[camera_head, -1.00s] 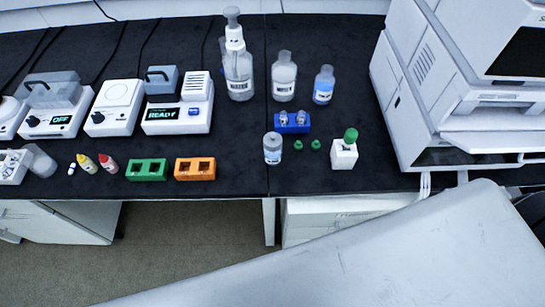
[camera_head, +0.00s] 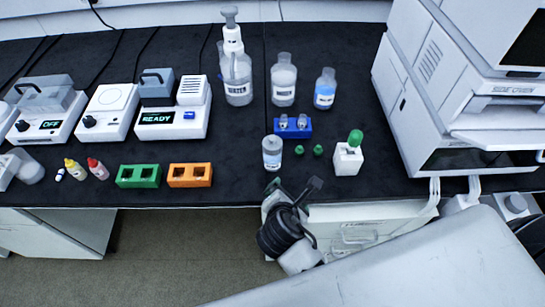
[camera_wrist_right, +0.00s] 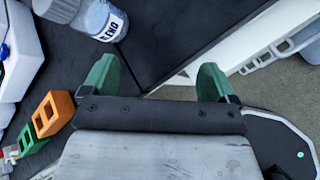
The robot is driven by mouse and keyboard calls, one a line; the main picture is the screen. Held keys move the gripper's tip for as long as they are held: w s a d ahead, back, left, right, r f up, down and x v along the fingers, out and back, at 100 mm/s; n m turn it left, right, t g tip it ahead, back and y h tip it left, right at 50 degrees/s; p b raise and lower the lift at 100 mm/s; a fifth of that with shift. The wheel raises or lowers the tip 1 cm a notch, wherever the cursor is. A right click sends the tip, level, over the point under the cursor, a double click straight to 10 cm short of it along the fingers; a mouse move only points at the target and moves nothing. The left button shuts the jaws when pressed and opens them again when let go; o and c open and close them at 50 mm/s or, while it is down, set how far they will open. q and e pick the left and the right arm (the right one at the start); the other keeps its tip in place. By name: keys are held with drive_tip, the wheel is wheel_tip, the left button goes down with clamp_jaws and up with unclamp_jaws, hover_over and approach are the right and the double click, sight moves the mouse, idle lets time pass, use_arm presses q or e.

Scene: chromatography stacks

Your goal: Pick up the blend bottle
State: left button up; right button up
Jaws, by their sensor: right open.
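The blend bottle (camera_head: 272,152) is a small clear bottle with a white label, upright near the front edge of the black bench. In the right wrist view its body (camera_wrist_right: 105,20) is at the top left, cut by the picture edge, with "BLEND" on the label. My right gripper (camera_head: 293,190) is just in front of the bench edge, below the bottle in the head view. In the right wrist view its green fingertips (camera_wrist_right: 158,75) are wide apart with nothing between them. The bottle is outside the jaws. My left gripper is not in view.
Orange (camera_head: 190,175) and green (camera_head: 139,176) racks stand left of the bottle. A blue rack (camera_head: 293,127) is close behind it. Two green caps (camera_head: 309,151) and a white block with a green top (camera_head: 348,158) are to its right. Larger bottles (camera_head: 284,82) stand farther back.

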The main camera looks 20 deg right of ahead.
sight(271, 162)
drive_tip(key=w+a+r+n+t, duration=0.1)
drive_tip(key=n, duration=0.1)
drive_tip(key=w+a+r+n+t, duration=0.1)
drive_tip(key=n, duration=0.1)
drive_tip(key=w+a+r+n, duration=0.1)
drive_tip(key=a+n, duration=0.1)
drive_tip(key=n, duration=0.1)
drive_tip(key=shift+w+t+h, duration=0.25)
drive_tip(key=shift+t+h, duration=0.15)
drive_tip(key=shift+w+a+r+n, duration=0.15)
drive_tip(key=shift+w+n, duration=0.1)
drive_tip(key=shift+n, duration=0.25)
drive_tip(key=x, duration=1)
drive_tip(key=shift+w+d+b, duration=0.25)
drive_tip(key=shift+w+b, duration=0.05)
drive_tip(key=shift+b, duration=0.05)
drive_tip(key=shift+r, duration=0.1)
drive_tip(key=c, duration=1.1)
